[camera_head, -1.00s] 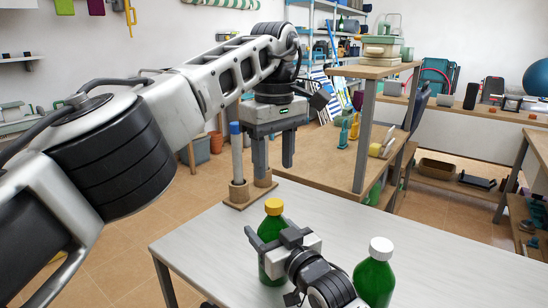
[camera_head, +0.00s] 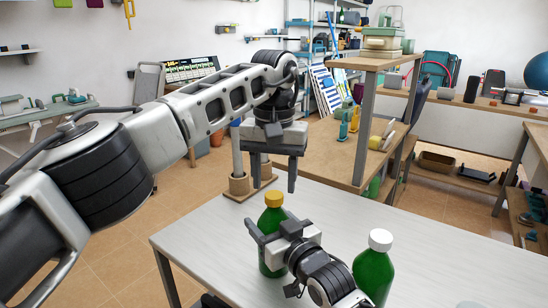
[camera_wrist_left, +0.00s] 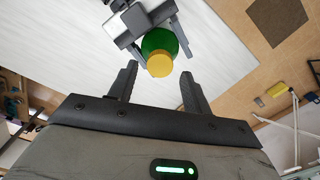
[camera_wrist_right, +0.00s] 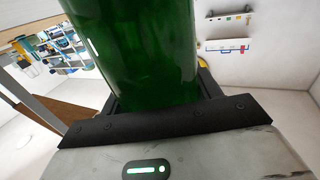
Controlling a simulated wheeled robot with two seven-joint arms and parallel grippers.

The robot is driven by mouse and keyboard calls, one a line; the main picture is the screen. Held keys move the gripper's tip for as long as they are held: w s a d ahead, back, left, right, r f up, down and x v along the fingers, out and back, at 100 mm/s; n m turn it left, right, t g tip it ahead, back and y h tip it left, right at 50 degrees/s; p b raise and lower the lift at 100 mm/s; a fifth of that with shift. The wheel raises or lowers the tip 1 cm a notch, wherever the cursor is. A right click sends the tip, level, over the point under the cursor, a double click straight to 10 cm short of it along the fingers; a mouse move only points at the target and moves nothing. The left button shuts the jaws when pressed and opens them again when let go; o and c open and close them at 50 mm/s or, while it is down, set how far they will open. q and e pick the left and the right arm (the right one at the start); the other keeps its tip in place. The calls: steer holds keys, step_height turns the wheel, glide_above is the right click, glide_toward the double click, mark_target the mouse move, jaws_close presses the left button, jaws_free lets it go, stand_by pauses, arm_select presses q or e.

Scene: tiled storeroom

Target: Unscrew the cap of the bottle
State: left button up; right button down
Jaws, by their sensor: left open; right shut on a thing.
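A green bottle with a yellow cap (camera_head: 274,199) stands upright on the light grey table (camera_head: 210,235). My right gripper (camera_head: 258,232) is shut around the upper body of this bottle, below the cap. The bottle's green body (camera_wrist_right: 140,50) fills the middle of the right wrist view. My left gripper (camera_head: 274,172) is open and empty, pointing down above and behind the bottle. In the left wrist view the yellow cap (camera_wrist_left: 160,65) lies just beyond and between the open fingers, not touching them. A second green bottle with a white cap (camera_head: 374,270) stands to the right.
A wooden shelf unit (camera_head: 362,130) stands behind the table.

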mark_target(274, 199)
arm_select(q)
steer(key=shift+f, duration=1.35)
